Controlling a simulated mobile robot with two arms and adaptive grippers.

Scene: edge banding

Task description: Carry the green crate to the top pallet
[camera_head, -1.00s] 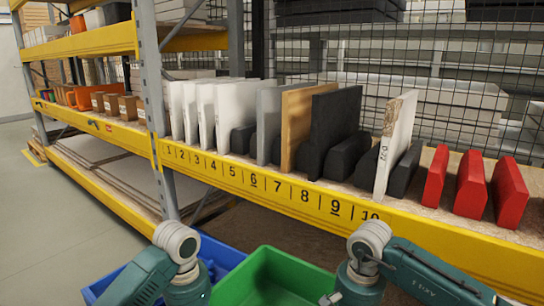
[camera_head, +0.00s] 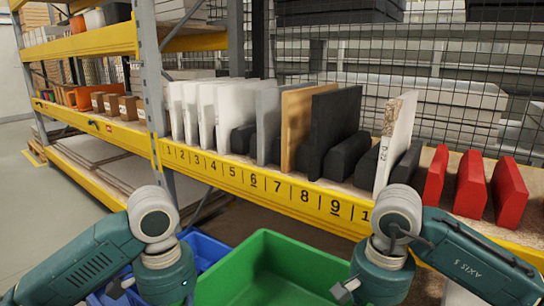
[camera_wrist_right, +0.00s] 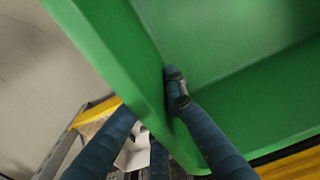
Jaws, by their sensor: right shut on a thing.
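The green crate (camera_head: 290,262) is at the bottom middle of the head view, between my two arms, with its lower part out of frame. It looks empty where its inside shows. In the right wrist view its wall (camera_wrist_right: 120,50) crosses the picture. My right gripper (camera_wrist_right: 158,92) is shut on this wall, with one finger against the inside and the rest partly hidden behind the wall. My left arm comes down on the crate's left side, but its gripper is below the frame. No top pallet can be made out.
A blue crate (camera_head: 205,252) is left of and partly behind the green crate. The shelf with a numbered yellow beam (camera_head: 235,176) stands ahead, holding upright boards, black blocks and red blocks (camera_head: 471,184). Open floor (camera_head: 50,215) lies at the left.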

